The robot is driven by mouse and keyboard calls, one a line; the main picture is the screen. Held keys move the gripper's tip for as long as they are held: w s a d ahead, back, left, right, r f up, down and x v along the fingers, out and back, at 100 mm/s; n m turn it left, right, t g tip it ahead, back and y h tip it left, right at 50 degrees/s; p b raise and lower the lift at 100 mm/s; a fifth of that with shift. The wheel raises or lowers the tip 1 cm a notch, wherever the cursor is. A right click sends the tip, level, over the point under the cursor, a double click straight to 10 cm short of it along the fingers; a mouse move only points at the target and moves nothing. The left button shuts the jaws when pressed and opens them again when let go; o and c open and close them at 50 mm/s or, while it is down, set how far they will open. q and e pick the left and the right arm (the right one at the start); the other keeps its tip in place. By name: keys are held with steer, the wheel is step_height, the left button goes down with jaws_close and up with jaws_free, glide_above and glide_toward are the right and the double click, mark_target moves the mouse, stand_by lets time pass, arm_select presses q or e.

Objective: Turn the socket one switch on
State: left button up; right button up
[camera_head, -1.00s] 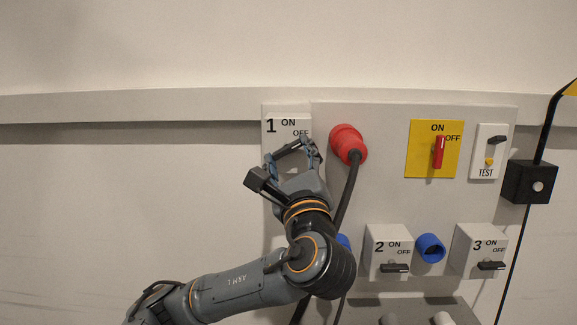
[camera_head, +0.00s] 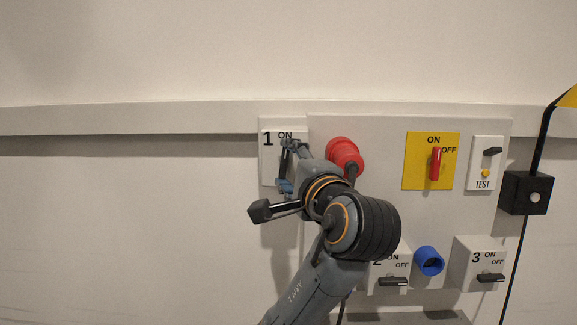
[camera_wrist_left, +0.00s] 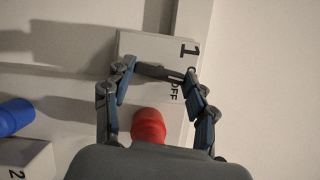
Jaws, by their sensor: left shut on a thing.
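The socket one box (camera_head: 267,172) is the white box marked 1 at the panel's upper left. Its dark switch handle (camera_head: 283,161) stands about upright, its upper end near the ON mark. My left gripper (camera_head: 287,166) is shut on this handle, one finger at its upper end and one at its lower end. In the left wrist view the handle (camera_wrist_left: 160,72) lies across between the fingers of the gripper (camera_wrist_left: 159,82), beside the OFF lettering. The box's OFF mark is hidden by the gripper in the head view. My right gripper is not in view.
A red plug (camera_head: 344,151) with a dark cable sits right beside the gripper. Boxes 2 (camera_head: 405,277) and 3 (camera_head: 463,256), a blue socket (camera_head: 429,261) and a yellow plate with red switch (camera_head: 435,163) lie further right. The wall at left is free.

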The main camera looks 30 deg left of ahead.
arm_select(q)
steer(key=shift+n, duration=0.7)
steer(key=shift+g+h, duration=0.3)
steer(key=o, duration=1.2)
steer(key=shift+c, duration=0.2)
steer(key=v, duration=1.2)
steer(key=shift+f, duration=0.1)
